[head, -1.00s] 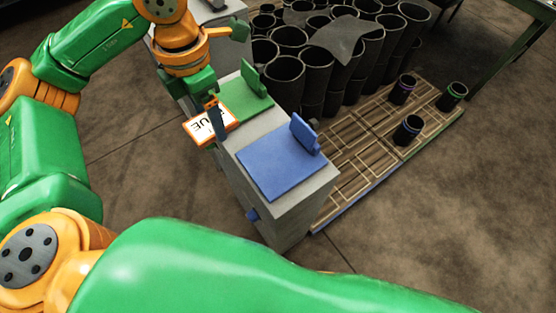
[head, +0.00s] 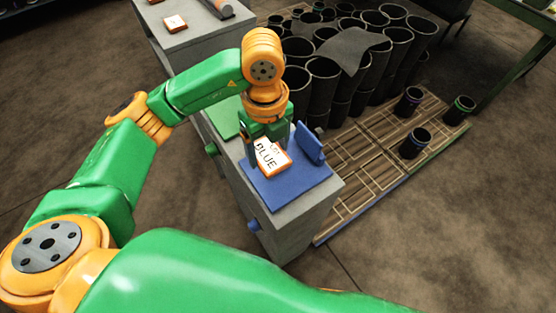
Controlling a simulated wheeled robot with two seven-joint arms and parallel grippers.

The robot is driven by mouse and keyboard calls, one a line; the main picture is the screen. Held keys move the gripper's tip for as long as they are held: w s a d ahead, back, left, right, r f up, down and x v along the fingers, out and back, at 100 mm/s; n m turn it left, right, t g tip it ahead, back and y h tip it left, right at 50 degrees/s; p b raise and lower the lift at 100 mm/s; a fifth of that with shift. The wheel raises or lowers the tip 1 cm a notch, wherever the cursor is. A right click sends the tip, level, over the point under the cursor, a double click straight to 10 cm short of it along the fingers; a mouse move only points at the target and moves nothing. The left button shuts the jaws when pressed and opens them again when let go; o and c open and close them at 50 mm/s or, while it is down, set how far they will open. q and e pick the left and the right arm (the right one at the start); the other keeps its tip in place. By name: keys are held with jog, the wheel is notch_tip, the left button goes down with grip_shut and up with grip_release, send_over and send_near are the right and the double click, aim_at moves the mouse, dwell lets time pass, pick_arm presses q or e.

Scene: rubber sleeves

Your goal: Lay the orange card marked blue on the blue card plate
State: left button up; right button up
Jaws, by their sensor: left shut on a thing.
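The orange-edged card marked BLUE (head: 270,160) has a white face and is over the blue card plate (head: 293,187). My left gripper (head: 262,150) points down and is shut on the card near its left part. I cannot tell whether the card touches the plate or is slightly above it. The blue plate lies on the grey stand and has a raised blue block at its right back. My right gripper is not in view.
The green plate (head: 224,115) lies beside the blue one, partly behind my left arm. Several black sleeves (head: 345,75) stand behind. A wooden pallet (head: 370,165) to the right holds 3 sleeves. A grey table (head: 200,35) at the back holds another orange card (head: 175,23).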

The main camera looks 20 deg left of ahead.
aim_at(277, 163)
pick_arm(q)
jog(key=shift+w+d+f, duration=0.1)
jog(key=shift+d+f, duration=0.75)
jog(key=shift+f, duration=0.3)
notch_tip(277, 163, down, 3)
jog(key=shift+r+p, duration=0.2)
jog(key=shift+p, duration=0.55)
jog(key=shift+f+b, duration=0.3)
jog(key=shift+f, duration=0.15)
jog(key=o, duration=1.3)
jog(key=shift+c, duration=0.2)
jog(key=shift+r, duration=0.35)
notch_tip(277, 163, up, 12)
jog(key=shift+f, duration=0.1)
